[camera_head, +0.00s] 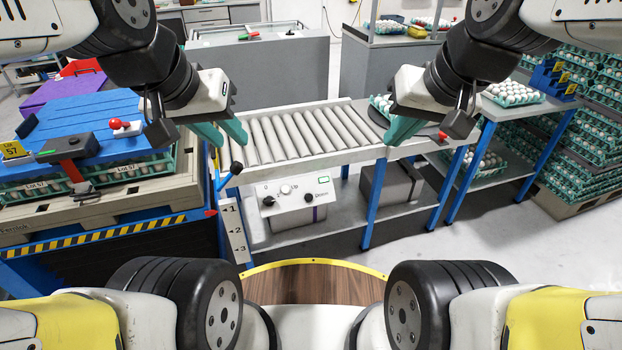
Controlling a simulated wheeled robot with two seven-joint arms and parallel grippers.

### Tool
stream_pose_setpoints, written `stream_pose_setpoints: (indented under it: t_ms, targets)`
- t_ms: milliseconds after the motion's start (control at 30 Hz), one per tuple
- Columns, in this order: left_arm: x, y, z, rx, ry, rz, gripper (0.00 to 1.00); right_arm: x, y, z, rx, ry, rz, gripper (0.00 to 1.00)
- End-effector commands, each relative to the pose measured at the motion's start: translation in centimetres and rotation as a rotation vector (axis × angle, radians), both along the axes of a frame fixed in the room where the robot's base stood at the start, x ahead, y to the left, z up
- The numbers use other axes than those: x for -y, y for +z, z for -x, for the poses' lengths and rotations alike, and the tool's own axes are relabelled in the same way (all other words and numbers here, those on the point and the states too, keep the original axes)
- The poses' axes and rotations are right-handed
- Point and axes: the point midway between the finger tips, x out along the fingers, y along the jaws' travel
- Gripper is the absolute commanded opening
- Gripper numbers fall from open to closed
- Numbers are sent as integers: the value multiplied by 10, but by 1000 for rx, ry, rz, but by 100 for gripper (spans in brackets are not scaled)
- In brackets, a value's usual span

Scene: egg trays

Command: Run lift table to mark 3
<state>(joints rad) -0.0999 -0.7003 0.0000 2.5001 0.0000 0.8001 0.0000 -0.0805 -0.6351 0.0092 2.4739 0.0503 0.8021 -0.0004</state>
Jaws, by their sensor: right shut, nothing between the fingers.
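The lift table (110,235) stands at the left with a yellow-and-black striped edge. It carries a wooden pallet (190,188) with egg trays under a blue cover (70,118). A white scale strip with marks 1, 2 and 3 (235,232) stands at its right; the striped edge ends near mark 1. A control box with black knobs (292,194) is under the roller conveyor. My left gripper (229,138) is open and empty above the lever. My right gripper (397,140) is shut and empty over the conveyor's right end.
The roller conveyor (290,136) runs across the middle, on blue legs. Tall stacks of egg trays (585,150) stand at the right. Bare floor (490,245) lies at the front right.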

Motion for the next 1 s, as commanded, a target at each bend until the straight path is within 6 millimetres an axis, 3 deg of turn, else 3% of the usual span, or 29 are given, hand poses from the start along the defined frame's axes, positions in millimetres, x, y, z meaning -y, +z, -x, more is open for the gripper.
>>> stream_pose_setpoints:
  t_ms: [267,467,767,1000]
  targets:
    - [0,0,0,0,0,0,29,-41,-37,-67,-281,-116,-230,0]
    - [0,0,0,0,0,0,29,-71,-83,-125,-496,-246,-450,0]
    - [0,0,0,0,0,0,29,-102,-177,-209,-792,-503,-817,0]
    - [0,0,0,0,0,0,29,-113,-274,-264,-1001,-770,-1138,0]
